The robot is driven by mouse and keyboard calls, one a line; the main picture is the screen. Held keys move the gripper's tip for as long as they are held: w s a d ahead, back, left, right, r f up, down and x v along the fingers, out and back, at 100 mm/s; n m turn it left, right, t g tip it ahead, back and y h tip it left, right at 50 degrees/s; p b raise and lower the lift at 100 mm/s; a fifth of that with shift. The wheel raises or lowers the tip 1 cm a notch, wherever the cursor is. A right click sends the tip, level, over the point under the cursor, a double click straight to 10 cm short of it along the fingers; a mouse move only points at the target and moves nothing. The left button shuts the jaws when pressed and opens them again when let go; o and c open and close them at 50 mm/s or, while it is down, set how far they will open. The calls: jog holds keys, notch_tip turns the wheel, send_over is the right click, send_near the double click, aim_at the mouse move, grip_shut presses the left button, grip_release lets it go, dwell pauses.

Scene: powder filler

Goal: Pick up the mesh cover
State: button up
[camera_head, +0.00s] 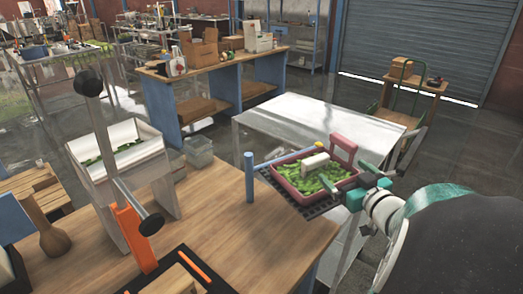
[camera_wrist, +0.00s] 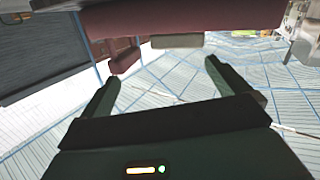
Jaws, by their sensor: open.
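A dark red tray (camera_head: 290,184) full of green pods sits at the right end of the wooden table. A white block (camera_head: 315,163) and a pink upright piece (camera_head: 343,150) stand at it. A black grid (camera_head: 313,208) shows under the tray's front edge; I cannot tell if this is the mesh cover. My gripper (camera_head: 366,188) is open just right of the tray, near the pink piece. In the wrist view my open fingers (camera_wrist: 160,82) have nothing between them. A dark red body (camera_wrist: 190,17) and a pale block (camera_wrist: 177,41) show beyond them.
An orange lever stand (camera_head: 133,232) and white hopper (camera_head: 118,150) are at left.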

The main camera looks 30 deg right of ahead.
aim_at(319, 163)
jog(key=s+f+t+y, duration=0.1)
jog(key=s+f+y, duration=0.15)
jog(key=s, duration=0.25)
jog(key=shift+n+y, duration=0.4)
jog(key=shift+y, duration=0.15)
jog(key=w, duration=0.9)
jog(key=w+a, duration=0.1)
jog(key=w, duration=0.3)
jog(key=shift+w+r, duration=0.25)
jog(key=shift+r, duration=0.15)
jog(key=shift+c, duration=0.2)
jog(key=c, duration=0.9)
